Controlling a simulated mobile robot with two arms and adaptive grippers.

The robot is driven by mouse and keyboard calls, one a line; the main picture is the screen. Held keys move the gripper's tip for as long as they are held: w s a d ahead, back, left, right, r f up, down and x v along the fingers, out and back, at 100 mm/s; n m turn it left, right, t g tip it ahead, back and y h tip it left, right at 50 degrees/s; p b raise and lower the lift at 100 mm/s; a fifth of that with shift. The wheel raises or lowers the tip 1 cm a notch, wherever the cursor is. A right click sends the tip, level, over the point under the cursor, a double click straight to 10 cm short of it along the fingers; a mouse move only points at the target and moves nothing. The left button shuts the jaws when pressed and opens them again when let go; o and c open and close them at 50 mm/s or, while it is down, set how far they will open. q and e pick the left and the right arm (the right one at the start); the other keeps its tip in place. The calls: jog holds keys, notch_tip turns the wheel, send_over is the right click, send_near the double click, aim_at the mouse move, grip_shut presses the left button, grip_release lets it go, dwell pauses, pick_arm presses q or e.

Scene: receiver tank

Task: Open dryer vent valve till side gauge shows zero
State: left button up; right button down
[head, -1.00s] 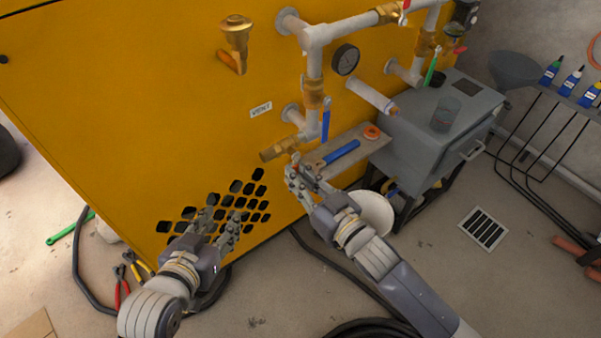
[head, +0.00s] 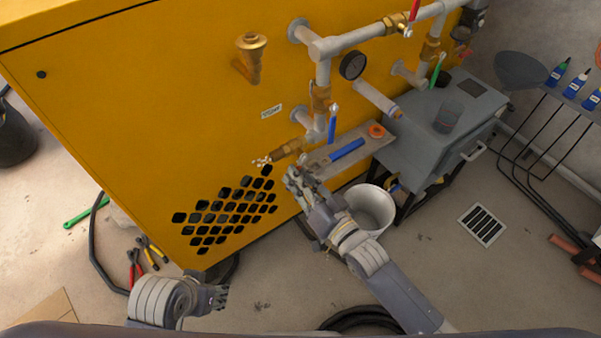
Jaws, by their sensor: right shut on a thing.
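The brass vent valve (head: 288,150) sticks out low on the yellow cabinet, below a small VENT label (head: 271,110). White puffs (head: 262,162) show at its outlet. My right gripper (head: 290,176) is just under this valve and shut on a part of it, which its fingers hide. A round dark gauge (head: 352,66) sits on the grey pipe above right; its needle is too small to read. My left gripper (head: 216,298) is low at the left, apart from the cabinet and the valve; its finger gap is not clear.
A shelf (head: 373,146) right of the valve bears a blue-handled tool (head: 347,150) and an orange ring (head: 377,131). A blue lever (head: 333,124) hangs above the shelf. A white bucket (head: 374,210) stands below it. Red pliers (head: 134,270) lie on the floor at left.

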pick_arm(q)
jog(key=shift+s+p+x, duration=0.15)
jog(key=shift+p+x, duration=0.1)
jog(key=shift+x, duration=1)
jog(key=shift+s+p+x, duration=0.1)
jog(key=shift+p+x, duration=0.15)
jog(key=shift+x, duration=1)
pick_arm(e)
jog(key=shift+s+a+r+m, duration=0.15)
jog(key=shift+a+m, duration=0.05)
jog(key=shift+m, duration=0.5)
jog(key=c, duration=1.6)
grip_release()
jog(key=v, duration=1.2)
pick_arm(q)
jog(key=shift+c, duration=0.6)
